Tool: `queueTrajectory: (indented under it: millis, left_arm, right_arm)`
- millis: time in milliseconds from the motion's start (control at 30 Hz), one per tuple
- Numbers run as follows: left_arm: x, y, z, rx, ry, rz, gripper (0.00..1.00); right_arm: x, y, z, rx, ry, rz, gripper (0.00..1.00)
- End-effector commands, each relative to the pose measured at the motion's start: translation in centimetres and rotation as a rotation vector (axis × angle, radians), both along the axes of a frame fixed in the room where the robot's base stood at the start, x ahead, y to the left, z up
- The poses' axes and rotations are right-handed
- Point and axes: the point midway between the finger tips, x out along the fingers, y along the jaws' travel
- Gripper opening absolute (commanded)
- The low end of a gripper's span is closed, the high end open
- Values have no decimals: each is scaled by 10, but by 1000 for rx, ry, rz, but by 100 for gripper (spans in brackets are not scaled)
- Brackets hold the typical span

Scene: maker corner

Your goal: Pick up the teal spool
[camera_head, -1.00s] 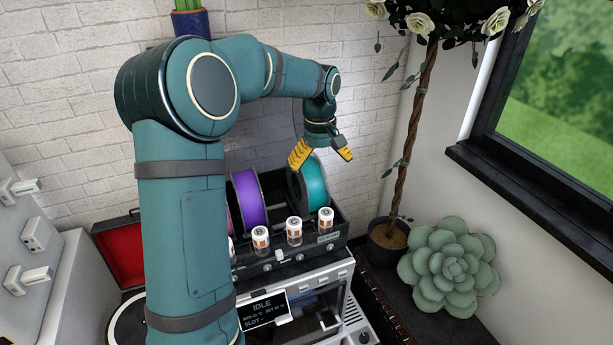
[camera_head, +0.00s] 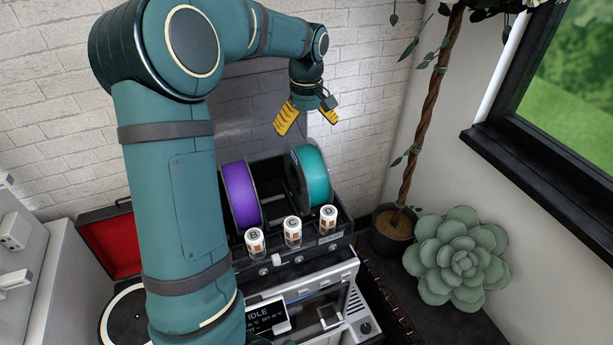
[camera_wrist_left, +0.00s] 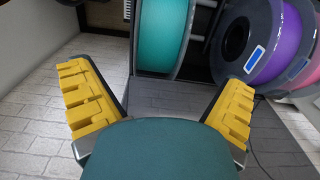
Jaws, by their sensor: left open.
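The teal spool (camera_head: 313,176) stands upright on edge at the right end of a black rack on top of a printer-like machine. It also shows in the left wrist view (camera_wrist_left: 161,35), at the top centre. My left gripper (camera_head: 307,122), with yellow fingertips, is open and empty above the spool, apart from it. In the left wrist view its two fingers (camera_wrist_left: 160,112) are spread wide, with the spool beyond them. My right gripper is not in view.
A purple spool (camera_head: 241,194) stands left of the teal one in the rack (camera_head: 334,236). Several small capped jars (camera_head: 292,232) line the rack's front. A potted twisted trunk (camera_head: 421,130) and a succulent (camera_head: 455,257) stand to the right. The brick wall is close behind.

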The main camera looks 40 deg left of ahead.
Motion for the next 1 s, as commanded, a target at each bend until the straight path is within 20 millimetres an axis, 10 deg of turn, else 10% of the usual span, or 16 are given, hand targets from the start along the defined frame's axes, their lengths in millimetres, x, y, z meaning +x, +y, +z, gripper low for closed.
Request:
queueTrajectory:
  millis: [933,1000]
  left_arm:
    - [0,0,-74,0,-1,-1,100]
    - [0,0,-74,0,-1,-1,79]
  right_arm:
    - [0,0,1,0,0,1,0]
    - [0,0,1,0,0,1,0]
